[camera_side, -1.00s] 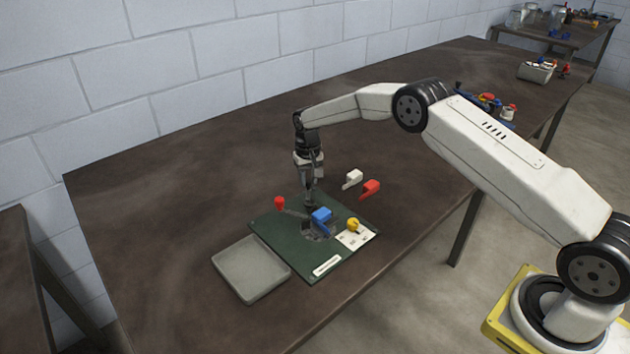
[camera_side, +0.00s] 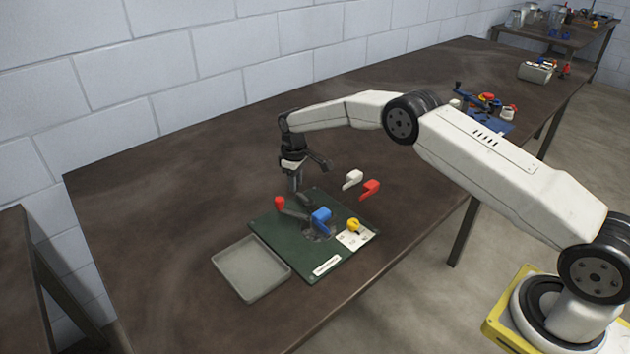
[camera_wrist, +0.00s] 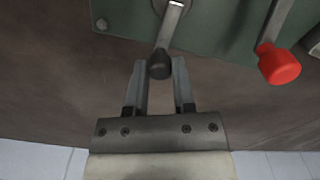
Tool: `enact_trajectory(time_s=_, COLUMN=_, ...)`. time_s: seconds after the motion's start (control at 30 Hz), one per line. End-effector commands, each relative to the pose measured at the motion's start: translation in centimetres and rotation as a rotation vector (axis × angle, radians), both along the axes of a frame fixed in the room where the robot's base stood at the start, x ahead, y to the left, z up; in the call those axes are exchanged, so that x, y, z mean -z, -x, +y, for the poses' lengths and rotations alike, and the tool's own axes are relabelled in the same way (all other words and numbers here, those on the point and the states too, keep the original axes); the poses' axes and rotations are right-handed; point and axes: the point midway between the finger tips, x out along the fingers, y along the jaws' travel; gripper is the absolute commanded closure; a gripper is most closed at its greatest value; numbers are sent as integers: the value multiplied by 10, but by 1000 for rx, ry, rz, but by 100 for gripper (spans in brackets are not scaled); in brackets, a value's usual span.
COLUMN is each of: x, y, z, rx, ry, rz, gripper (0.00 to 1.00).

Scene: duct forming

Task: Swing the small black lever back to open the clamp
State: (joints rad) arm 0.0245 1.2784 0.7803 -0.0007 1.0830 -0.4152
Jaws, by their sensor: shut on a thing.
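The small black lever (camera_wrist: 159,66) shows in the wrist view as a metal arm with a dark round knob, reaching back past the edge of the green plate (camera_side: 283,246). My gripper (camera_wrist: 160,60) has its two fingers on either side of the knob and is shut on it. In the side view my gripper (camera_side: 301,194) is tilted at the plate's back edge and largely hides the lever. A blue block-shaped part (camera_side: 321,216) stands near the plate's middle. The clamp's jaw itself cannot be made out clearly.
A red-knobbed lever (camera_wrist: 280,66) stands close to the right of my fingers in the wrist view. A yellow knob (camera_side: 353,224) is on the plate's right. White (camera_side: 352,178) and red (camera_side: 370,188) handles lie behind it. A grey tray (camera_side: 252,290) sits at the left.

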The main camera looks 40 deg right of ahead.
Motion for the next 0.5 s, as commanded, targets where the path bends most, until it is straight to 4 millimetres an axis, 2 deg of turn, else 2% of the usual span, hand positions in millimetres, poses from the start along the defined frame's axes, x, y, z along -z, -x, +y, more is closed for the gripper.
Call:
enact_trajectory(time_s=0.47, x=-2, y=-1, z=3, rx=-19, ry=-2, rz=-6, gripper=100)
enact_trajectory(time_s=0.5, x=-2, y=-1, z=3, rx=-19, ry=-3, rz=-4, gripper=56)
